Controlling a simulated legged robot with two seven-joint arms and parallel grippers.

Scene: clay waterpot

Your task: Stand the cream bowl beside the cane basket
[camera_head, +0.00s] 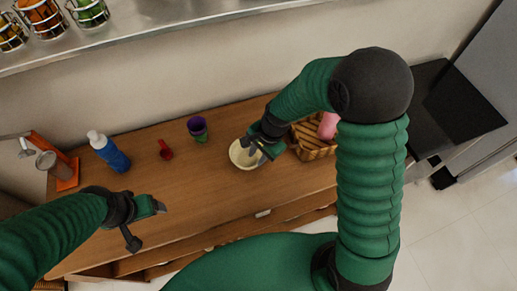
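The cream bowl (237,156) sits upright on the wooden table, just left of the cane basket (317,151). The basket is partly hidden behind my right arm and holds a pink thing (327,126). My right gripper (261,150) is over the right side of the bowl, with its fingers at or just above the rim. I cannot tell whether they grip the rim. My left gripper (147,223) is open and empty over the left front part of the table, well away from the bowl.
A purple and green cup (198,128), a red mug (165,149) and a blue bottle (112,155) stand along the back left. An orange stand (66,170) with a grey cup is at the far left. The table's middle front is clear.

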